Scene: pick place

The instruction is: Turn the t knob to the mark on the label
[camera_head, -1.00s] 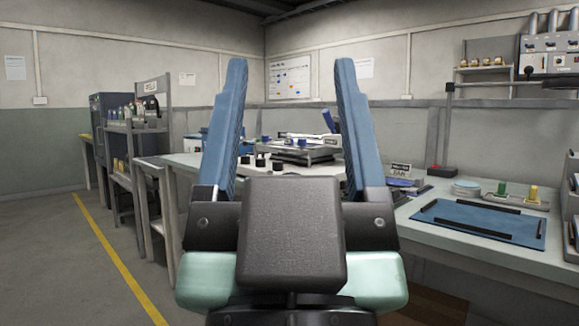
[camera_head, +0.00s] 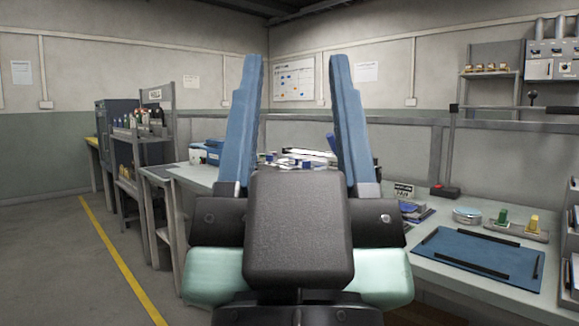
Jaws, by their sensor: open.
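My gripper (camera_head: 297,60) points up in the middle of the view. Its two blue fingers stand apart with nothing between them, in front of the benches. I cannot make out a T knob or its mark with certainty. A small black-and-white sign (camera_head: 403,190) stands on the bench behind the right finger, its writing too small to read surely. A grey panel (camera_head: 552,60) with small dark controls is on the wall at the upper right. My gripper is well apart from both and hides part of the bench.
A blue mat (camera_head: 478,252) with black bars lies on the right bench. Behind it are a round tin (camera_head: 467,215), a green piece (camera_head: 503,217) and a yellow piece (camera_head: 533,223). A shelf rack (camera_head: 160,100) stands at the left. The floor (camera_head: 60,270) at left is clear.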

